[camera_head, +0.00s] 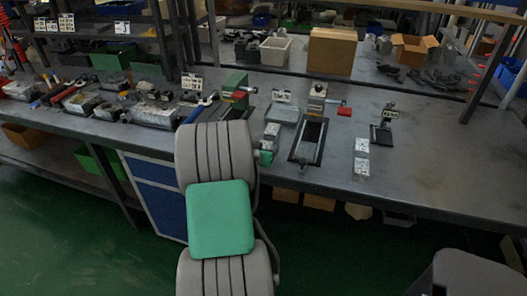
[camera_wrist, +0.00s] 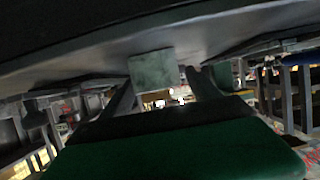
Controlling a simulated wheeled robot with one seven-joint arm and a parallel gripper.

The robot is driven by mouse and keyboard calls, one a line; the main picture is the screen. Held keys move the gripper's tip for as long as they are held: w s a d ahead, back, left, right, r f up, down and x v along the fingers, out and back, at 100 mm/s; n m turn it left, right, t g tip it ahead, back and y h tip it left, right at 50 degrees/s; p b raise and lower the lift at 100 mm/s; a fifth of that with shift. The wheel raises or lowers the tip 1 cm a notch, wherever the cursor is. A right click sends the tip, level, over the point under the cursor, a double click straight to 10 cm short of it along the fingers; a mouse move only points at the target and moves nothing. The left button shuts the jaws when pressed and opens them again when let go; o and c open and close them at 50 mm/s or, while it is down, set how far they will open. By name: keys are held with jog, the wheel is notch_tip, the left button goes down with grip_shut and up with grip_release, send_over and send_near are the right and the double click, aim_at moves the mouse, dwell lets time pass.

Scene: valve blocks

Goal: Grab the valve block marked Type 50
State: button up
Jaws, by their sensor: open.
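Two small silver valve blocks with pale labels stand one behind the other near the bench's front edge, the far one (camera_head: 361,145) and the near one (camera_head: 361,168). Another pair of similar blocks (camera_head: 271,133) stands further left, just right of my arm. The markings are too small to read, so I cannot tell which is Type 50. In the wrist view my gripper (camera_wrist: 158,78) is open, its two dark fingers apart. A grey-green square piece (camera_wrist: 152,70) shows between the fingers; I cannot tell what it is.
The grey workbench (camera_head: 440,160) has free room at its right. A small dark stand (camera_head: 382,134) is behind the right pair. Cluttered parts (camera_head: 150,112) fill the left, and a cardboard box (camera_head: 332,52) stands behind.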

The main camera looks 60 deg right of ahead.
jog(key=shift+d, duration=0.1)
jog(key=shift+c, duration=0.3)
grip_shut()
dwell(0.4)
jog(key=shift+w, duration=0.1)
